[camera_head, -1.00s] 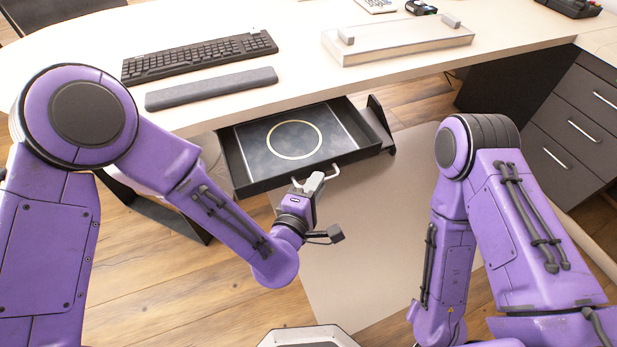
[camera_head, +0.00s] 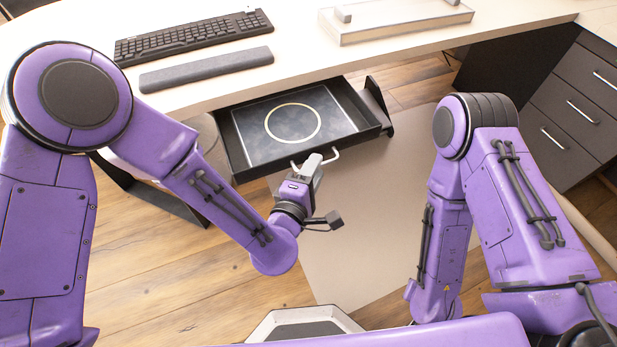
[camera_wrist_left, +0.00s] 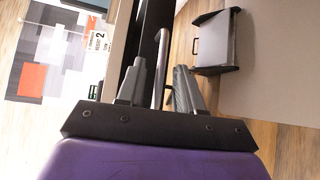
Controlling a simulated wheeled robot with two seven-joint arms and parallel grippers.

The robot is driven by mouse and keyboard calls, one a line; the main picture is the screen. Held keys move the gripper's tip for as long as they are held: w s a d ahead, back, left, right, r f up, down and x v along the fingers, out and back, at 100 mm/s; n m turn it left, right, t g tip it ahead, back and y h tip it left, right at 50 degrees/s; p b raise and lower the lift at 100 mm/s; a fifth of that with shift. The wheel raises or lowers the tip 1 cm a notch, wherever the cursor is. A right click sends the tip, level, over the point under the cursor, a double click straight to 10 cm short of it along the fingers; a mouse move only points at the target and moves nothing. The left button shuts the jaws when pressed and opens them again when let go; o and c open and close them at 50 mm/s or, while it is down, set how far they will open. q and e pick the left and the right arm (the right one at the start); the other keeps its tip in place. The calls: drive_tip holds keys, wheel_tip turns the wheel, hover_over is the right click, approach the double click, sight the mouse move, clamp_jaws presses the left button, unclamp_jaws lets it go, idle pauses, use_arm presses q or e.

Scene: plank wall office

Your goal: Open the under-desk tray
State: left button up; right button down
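The under-desk tray (camera_head: 252,174) is a black drawer under the pale desk, standing out from the edge. A dark panel with a pale ring (camera_head: 292,123) lies inside it. Its light bar handle (camera_head: 334,156) is on the front and also shows in the left wrist view (camera_wrist_left: 161,45). My left gripper (camera_head: 313,164) is at this handle. In the left wrist view, the left gripper's fingers (camera_wrist_left: 159,75) stand apart with the bar between them, with visible gaps. Firm contact cannot be made out. My right arm (camera_head: 450,220) hangs at the right; its gripper is out of view.
On the desk (camera_head: 300,60) are a black keyboard (camera_head: 190,38), a grey wrist rest (camera_head: 207,69) and a pale flat stand (camera_head: 395,18). A dark drawer cabinet (camera_head: 560,115) stands at the right. The mat (camera_head: 350,230) before the tray is clear.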

use_arm(q)
drive_tip(key=p+v, duration=0.1)
drive_tip(key=v, duration=0.9)
